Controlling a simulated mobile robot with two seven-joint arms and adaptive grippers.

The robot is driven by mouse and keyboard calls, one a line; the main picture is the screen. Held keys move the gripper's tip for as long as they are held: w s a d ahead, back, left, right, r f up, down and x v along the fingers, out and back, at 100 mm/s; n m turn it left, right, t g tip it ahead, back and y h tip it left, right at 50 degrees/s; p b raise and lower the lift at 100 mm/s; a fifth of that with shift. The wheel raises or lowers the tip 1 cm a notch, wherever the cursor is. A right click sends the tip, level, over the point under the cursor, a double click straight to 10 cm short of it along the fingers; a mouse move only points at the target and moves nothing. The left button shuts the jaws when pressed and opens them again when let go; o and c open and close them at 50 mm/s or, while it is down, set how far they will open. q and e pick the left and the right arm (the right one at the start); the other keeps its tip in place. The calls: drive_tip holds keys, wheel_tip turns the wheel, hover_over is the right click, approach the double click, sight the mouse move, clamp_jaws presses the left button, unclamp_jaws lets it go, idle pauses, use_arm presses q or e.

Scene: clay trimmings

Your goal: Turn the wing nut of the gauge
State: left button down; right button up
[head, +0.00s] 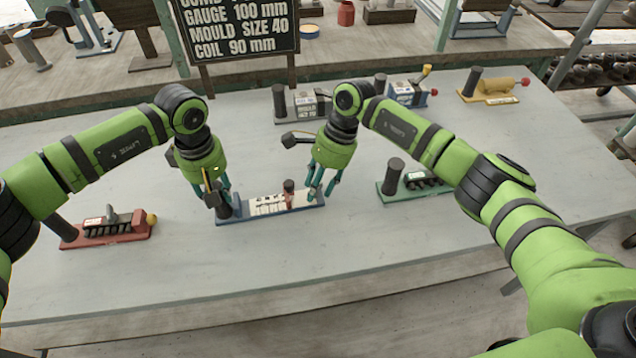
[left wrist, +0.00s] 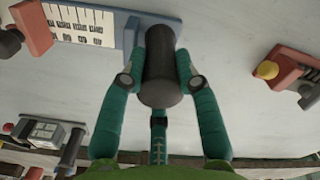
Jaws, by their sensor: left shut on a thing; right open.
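The gauge (head: 252,208) lies on the grey table, a blue base with a white marked scale. It carries a red-brown slider (head: 290,201) with a dark knob (head: 289,186) on top; I cannot make out its wings. My left gripper (head: 220,196) is shut on the black upright handle (left wrist: 160,82) at the gauge's left end. The slider also shows in the left wrist view (left wrist: 36,28), at the upper left, with the knob partly cut off. My right gripper (head: 315,193) is open above the gauge's right end, just right of the knob; contact is unclear.
A red-based tool (head: 105,232) stands to the left and a green-based one (head: 415,184) to the right. Several more tools stand behind, including a yellow one (head: 490,87). A sign (head: 240,28) reads "GAUGE 100 mm". The table front is clear.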

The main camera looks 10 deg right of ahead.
use_arm(q)
drive_tip(key=shift+s, duration=0.1)
use_arm(e)
clamp_jaws()
drive_tip(key=shift+m, duration=0.3)
drive_tip(key=m+t, duration=0.1)
drive_tip(key=m, duration=0.2)
drive_tip(key=shift+s+m+t, duration=0.15)
drive_tip(key=shift+m+t, duration=0.15)
drive_tip(key=m+t, duration=0.1)
drive_tip(key=m, duration=0.3)
drive_tip(key=shift+s+a+m+t, duration=0.1)
drive_tip(key=shift+m+t, duration=0.2)
drive_tip(key=shift+t, duration=0.1)
drive_tip(key=m+t, duration=0.1)
drive_tip(key=m, duration=0.2)
drive_tip(key=shift+a+m+h, duration=0.15)
drive_tip(key=shift+m+h, duration=0.15)
drive_tip(key=m+t+h, duration=0.1)
drive_tip(key=m, duration=0.2)
drive_tip(key=shift+a+m, duration=0.15)
drive_tip(key=shift+m, duration=0.15)
drive_tip(key=m+h, duration=0.1)
drive_tip(key=m, duration=0.3)
drive_tip(key=shift+a+t, duration=0.15)
drive_tip(key=shift+t, duration=0.15)
drive_tip(key=shift+m+h, duration=0.6)
drive_tip(key=shift+m, duration=0.3)
